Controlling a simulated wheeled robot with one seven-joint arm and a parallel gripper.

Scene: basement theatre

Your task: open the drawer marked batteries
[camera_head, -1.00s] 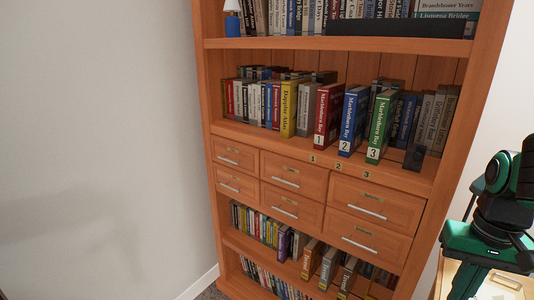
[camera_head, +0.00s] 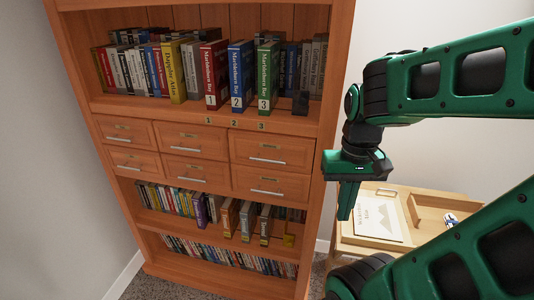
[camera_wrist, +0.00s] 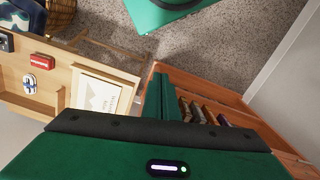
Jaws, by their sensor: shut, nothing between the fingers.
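The wooden bookcase holds two rows of drawers, three across, with silver bar handles and small label plates too small to read, so I cannot tell which is marked batteries. They are the upper left drawer (camera_head: 125,133), upper middle drawer (camera_head: 190,140), upper right drawer (camera_head: 270,150), lower left drawer (camera_head: 132,162), lower middle drawer (camera_head: 196,173) and lower right drawer (camera_head: 266,184). All look shut. My gripper (camera_head: 346,202) is shut and empty, pointing down to the right of the bookcase, apart from the drawers. Its fingers (camera_wrist: 160,97) also show in the wrist view.
Numbered books (camera_head: 238,80) stand on the shelf above the drawers; more books (camera_head: 165,198) fill the shelves below. A light wooden table (camera_head: 434,234) with a framed picture (camera_head: 377,219) stands right of the bookcase. A wicker basket (camera_wrist: 60,14) is on the carpet.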

